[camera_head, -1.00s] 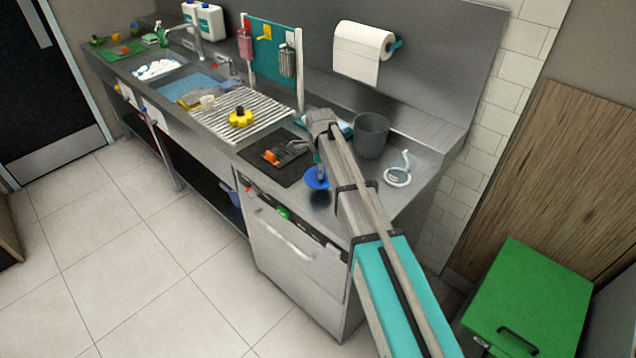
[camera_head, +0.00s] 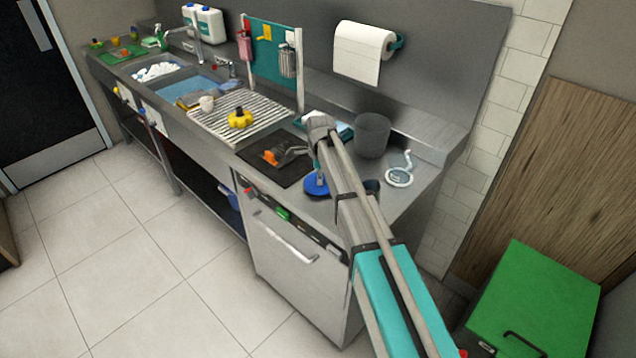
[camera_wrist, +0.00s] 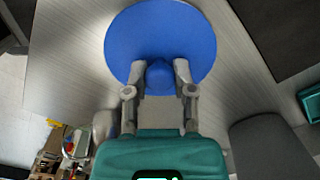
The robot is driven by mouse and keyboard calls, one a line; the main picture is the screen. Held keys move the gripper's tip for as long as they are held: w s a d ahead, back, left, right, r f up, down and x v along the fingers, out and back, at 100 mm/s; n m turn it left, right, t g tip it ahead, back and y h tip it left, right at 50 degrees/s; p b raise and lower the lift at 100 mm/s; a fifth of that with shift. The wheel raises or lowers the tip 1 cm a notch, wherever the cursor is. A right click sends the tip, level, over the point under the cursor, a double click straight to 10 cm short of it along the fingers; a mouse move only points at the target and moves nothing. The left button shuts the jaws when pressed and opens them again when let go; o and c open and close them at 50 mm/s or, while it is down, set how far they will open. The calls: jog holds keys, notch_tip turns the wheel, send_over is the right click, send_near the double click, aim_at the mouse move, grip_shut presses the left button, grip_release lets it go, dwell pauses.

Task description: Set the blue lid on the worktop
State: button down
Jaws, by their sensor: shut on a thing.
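The blue lid (camera_head: 314,190) is a round disc, seen above the front part of the steel worktop (camera_head: 408,198), just right of the dark mat. In the wrist view the lid (camera_wrist: 160,30) fills the top middle, its knob between the two fingers of my gripper (camera_wrist: 160,78). My gripper is shut on this knob. In the head view my gripper (camera_head: 320,176) is partly hidden by my arm. The lid looks about level and close to the worktop; I cannot tell whether it touches.
A dark mat (camera_head: 258,160) with an orange-and-grey item (camera_head: 284,155) lies left of the lid. A grey bin (camera_head: 372,136) stands behind, with a white ring-shaped item (camera_head: 399,177) to its right. A ribbed drainer (camera_head: 215,125) holds a yellow piece (camera_head: 240,118).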

jog(key=shift+f, duration=0.4)
jog(key=shift+c, duration=2.2)
grip_release()
jog(key=shift+r, duration=0.15)
notch_tip(320, 180, up, 12)
jog(key=p, duration=1.2)
jog(key=shift+s, duration=0.1)
jog(key=s+d+n, duration=1.6)
jog(key=s+d, duration=0.7)
jog(key=s, duration=0.2)
jog(key=shift+s+d+n, duration=0.3)
jog(key=shift+s, duration=0.05)
